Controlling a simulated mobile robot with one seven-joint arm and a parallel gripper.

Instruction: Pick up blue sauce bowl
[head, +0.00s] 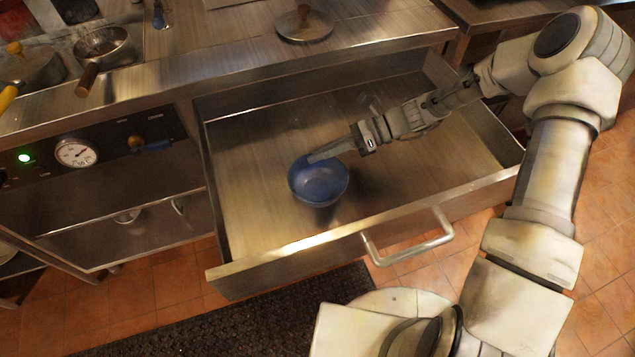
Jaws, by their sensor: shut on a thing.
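The blue sauce bowl (318,184) is in the open drawer (250,215), left of the drawer's middle. It sits upright and looks empty. My gripper (322,155) reaches in from the right, with its fingers at the bowl's upper right rim. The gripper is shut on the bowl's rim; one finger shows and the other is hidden. I cannot tell whether the bowl rests on the drawer floor or is slightly raised.
The drawer's front with its handle (408,246) and its side walls stand around the bowl. The counter edge (300,62) runs above the drawer's back. A lid (304,27) lies on the counter. The rest of the drawer floor is clear.

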